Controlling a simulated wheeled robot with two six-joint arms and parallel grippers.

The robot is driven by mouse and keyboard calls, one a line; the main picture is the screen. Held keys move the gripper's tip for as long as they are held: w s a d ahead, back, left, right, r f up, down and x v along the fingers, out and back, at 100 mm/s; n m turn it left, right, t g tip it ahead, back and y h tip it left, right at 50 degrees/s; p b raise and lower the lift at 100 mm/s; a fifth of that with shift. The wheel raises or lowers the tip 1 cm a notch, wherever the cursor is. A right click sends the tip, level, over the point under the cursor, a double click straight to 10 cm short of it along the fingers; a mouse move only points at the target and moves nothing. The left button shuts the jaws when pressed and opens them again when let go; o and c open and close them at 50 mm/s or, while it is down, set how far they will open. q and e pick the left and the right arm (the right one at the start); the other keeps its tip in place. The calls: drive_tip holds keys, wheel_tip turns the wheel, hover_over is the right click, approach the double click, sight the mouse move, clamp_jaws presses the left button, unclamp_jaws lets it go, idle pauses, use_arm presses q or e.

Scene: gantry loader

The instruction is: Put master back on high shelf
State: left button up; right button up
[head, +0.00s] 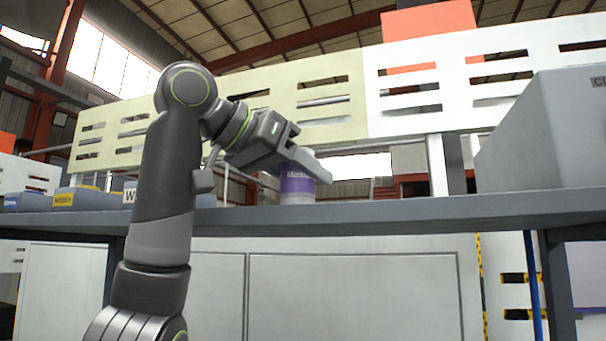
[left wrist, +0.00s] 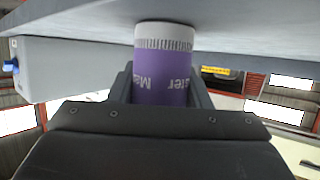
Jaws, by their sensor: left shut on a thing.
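The master (head: 298,186) is a purple cylinder with white ends and white lettering. It is upright at the front of the long grey high shelf (head: 420,203). My left gripper (head: 292,176) is shut on it, coming from the upper left with its fingers at its sides. In the left wrist view the master (left wrist: 160,92) sits between the two fingers, its lettering upside down. Its white ribbed end is close to a grey surface (left wrist: 235,32). I cannot tell whether it touches the shelf. My right gripper is not in view.
A large grey bin (head: 545,130) stands at the right of the shelf. Small labelled bins (head: 80,199) stand at the left. A slotted panel (head: 330,98) runs behind the shelf. The shelf between the master and the large bin looks clear.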

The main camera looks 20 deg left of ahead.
sight(283, 165)
use_arm(q)
drive_tip(key=shift+f, duration=0.25)
drive_tip(key=o, duration=1.3)
drive_tip(key=shift+w, duration=0.1)
drive_tip(key=shift+o, duration=0.2)
drive_tip(key=shift+r, duration=0.3)
drive_tip(key=b+v, duration=0.1)
drive_tip(key=v, duration=0.1)
drive_tip(key=b+v, duration=0.2)
drive_tip(key=v, duration=0.1)
drive_tip(key=b+v, duration=0.1)
drive_tip(key=v, duration=0.1)
drive_tip(key=shift+s+a+f, duration=0.2)
drive_tip(key=shift+s, duration=0.1)
drive_tip(key=shift+s+a+r+b, duration=0.3)
drive_tip(key=shift+s+r+b, duration=0.1)
drive_tip(key=shift+b, duration=0.5)
drive_tip(key=b+v, duration=0.1)
drive_tip(key=v, duration=0.2)
drive_tip(key=shift+s+a+r+b, duration=0.15)
drive_tip(key=shift+s+b, duration=0.05)
drive_tip(key=shift+b, duration=0.2)
